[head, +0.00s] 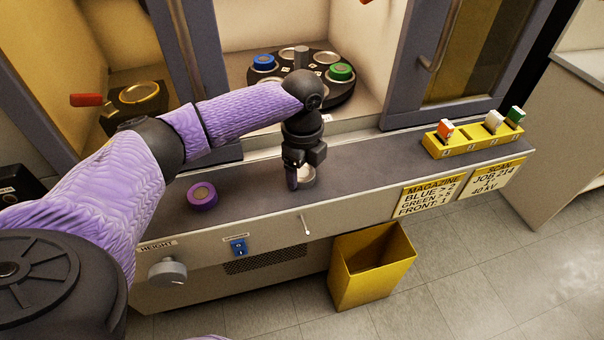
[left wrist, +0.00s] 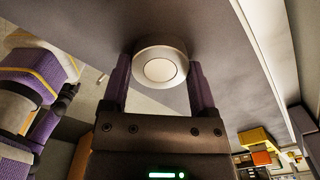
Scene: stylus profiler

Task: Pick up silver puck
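The silver puck (head: 308,176) is at the grey deck, near the front edge, partly hidden by my left gripper (head: 299,178) in the head view. In the left wrist view the puck (left wrist: 160,68), a metal ring with a pale round face, sits between the two purple fingertips of my left gripper (left wrist: 160,80). I see no gap between the puck and either finger. I see no clear space between the puck and the deck. A purple arm, apparently my right, shows at the left of the wrist view; its gripper (left wrist: 68,98) is too small to read.
A purple puck (head: 202,195) lies on the deck to the left. A dark carousel (head: 335,97) with blue and green pucks stands behind. A yellow rack (head: 480,139) holds several small blocks on the right. A yellow bin (head: 370,265) stands on the floor in front.

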